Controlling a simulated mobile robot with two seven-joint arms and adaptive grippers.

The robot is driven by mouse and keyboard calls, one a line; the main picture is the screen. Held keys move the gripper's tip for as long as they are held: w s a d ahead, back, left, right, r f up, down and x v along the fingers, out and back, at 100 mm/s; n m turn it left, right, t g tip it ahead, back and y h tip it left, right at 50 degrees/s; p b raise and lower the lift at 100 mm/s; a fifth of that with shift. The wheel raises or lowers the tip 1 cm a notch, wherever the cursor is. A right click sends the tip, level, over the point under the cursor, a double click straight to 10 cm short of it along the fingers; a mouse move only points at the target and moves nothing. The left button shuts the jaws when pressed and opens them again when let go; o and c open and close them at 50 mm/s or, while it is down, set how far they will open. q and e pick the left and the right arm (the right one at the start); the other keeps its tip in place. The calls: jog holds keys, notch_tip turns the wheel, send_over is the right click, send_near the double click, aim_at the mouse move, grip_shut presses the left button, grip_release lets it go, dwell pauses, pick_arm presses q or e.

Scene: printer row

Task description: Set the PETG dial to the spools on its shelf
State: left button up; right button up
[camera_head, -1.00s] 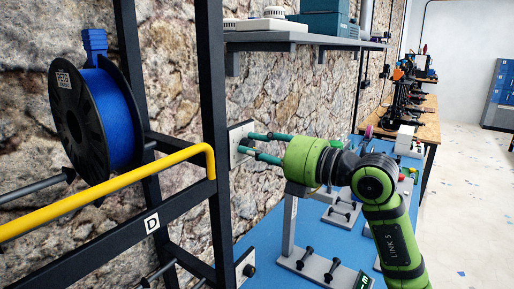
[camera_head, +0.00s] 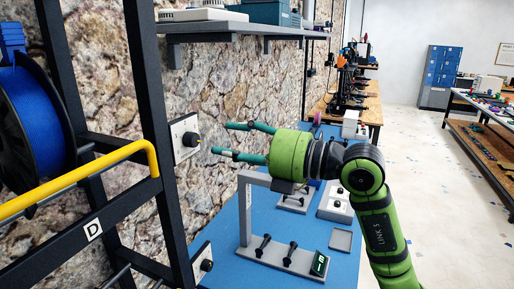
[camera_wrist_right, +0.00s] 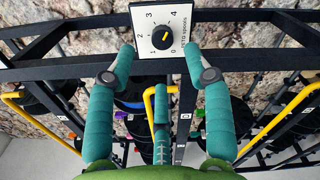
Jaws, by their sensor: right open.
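A dial with a black knob on a white plate (camera_head: 185,138) is fixed beside the black rack post. In the right wrist view the dial's knob (camera_wrist_right: 164,38) has a yellow pointer tilted up and right; numbers 0 to 4 ring it, and side lettering includes "spools". My right gripper (camera_head: 221,138) is open and empty, its green fingertips apart from the plate. In the right wrist view its fingers (camera_wrist_right: 158,62) spread on either side of the plate. A blue spool (camera_head: 38,115) hangs on the rack at left, partly cut off. My left gripper is not in view.
A yellow rail (camera_head: 80,176) runs along the rack by label D (camera_head: 93,229). A second dial (camera_head: 205,265) is lower down. A grey stand with pegs (camera_head: 290,255) is on the blue bench (camera_head: 226,230). A shelf (camera_head: 230,27) is above. Several spools show below in the wrist view.

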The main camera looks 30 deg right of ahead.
jog(key=v, duration=0.5)
dwell(0.4)
